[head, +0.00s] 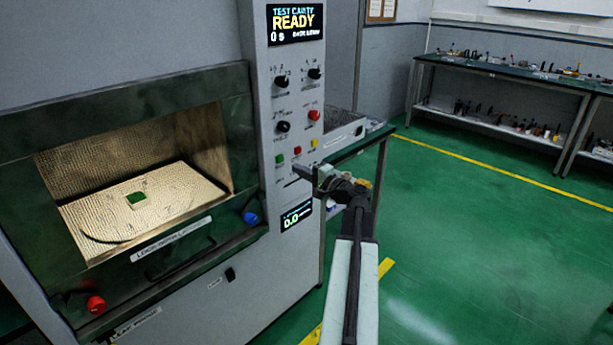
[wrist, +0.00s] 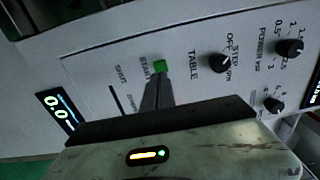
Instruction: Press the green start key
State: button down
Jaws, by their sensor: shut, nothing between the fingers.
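In the wrist view the green key (wrist: 160,66) sits beside the word START. My gripper (head: 297,171) is shut and empty, in front of the panel, a little right of and below the green key in the head view. In the wrist view its dark fingertips (wrist: 158,80) point at the green key and overlap its near edge. I cannot tell whether they touch it.
The display (head: 295,22) above reads READY. Black knobs (head: 282,127) and a round red button (head: 314,115) are on the same panel. A lower display (head: 296,215) reads 0.0. The cavity (head: 150,195) on the left holds a green piece. Green floor on the right is clear.

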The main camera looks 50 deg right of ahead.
aim_at(279, 159)
jog(key=w, duration=0.7)
jog(key=shift+d, duration=0.2)
jog(key=shift+w, duration=0.1)
jog(key=shift+w, duration=0.35)
jog(key=shift+w+d+r, duration=0.1)
jog(key=shift+w+r, duration=0.1)
jog(key=shift+w, duration=0.15)
jog(key=shift+r, duration=0.15)
jog(key=shift+s, duration=0.15)
jog(key=s, duration=1.4)
jog(key=shift+s+a, duration=0.25)
jog(key=shift+a, duration=0.15)
